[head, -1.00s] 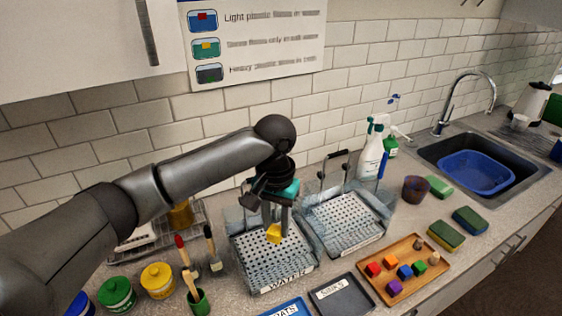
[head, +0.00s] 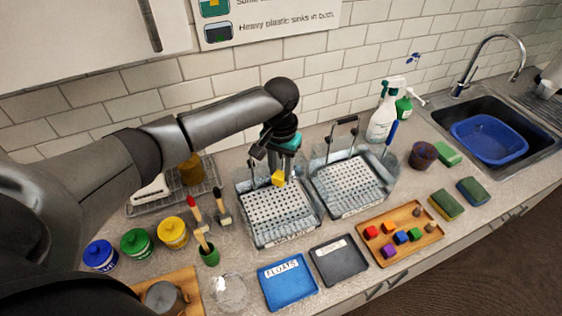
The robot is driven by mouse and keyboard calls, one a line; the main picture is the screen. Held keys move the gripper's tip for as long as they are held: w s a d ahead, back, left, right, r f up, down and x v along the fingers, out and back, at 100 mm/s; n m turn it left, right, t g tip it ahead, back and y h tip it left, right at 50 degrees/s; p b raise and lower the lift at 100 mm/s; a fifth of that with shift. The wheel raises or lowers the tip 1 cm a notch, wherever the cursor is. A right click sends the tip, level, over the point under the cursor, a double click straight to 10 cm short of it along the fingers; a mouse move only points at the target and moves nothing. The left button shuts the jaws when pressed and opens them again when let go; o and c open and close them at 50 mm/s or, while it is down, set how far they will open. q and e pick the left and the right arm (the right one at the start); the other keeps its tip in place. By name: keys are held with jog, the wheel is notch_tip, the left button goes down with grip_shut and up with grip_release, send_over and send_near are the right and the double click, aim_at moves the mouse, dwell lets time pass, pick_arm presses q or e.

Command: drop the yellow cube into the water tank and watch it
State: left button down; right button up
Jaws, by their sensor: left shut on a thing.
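The yellow cube (head: 278,178) is between the fingertips of my left gripper (head: 279,172), which is shut on it. The gripper points down over the left clear tank (head: 287,240), whose perforated white tray shows inside. The cube appears above that tray; its exact height over the water is hard to tell. The tank's label read WATER a second ago and is hard to read now. A second clear tank (head: 349,209) with a similar perforated tray stands to its right. My right gripper is not in view.
In front lie a blue FLOATS tray (head: 287,284) and a dark grey tray (head: 340,262). A wooden tray (head: 402,255) with several coloured cubes is at the right. Paint pots (head: 137,243) and brushes stand at the left, spray bottles (head: 383,115) behind, and a sink (head: 535,141) far right.

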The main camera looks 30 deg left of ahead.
aim_at(281, 183)
pick_arm(q)
notch_tip(281, 183, down, 5)
jog(key=b, duration=0.3)
jog(key=shift+f+b, duration=0.1)
jog(key=shift+b, duration=0.3)
jog(key=shift+f+b, duration=1.15)
jog(key=shift+b, duration=0.35)
jog(key=shift+c, duration=2.3)
grip_release()
jog(key=shift+r, duration=0.15)
notch_tip(281, 183, up, 5)
jog(key=p, duration=0.7)
jog(key=shift+r, duration=2.4)
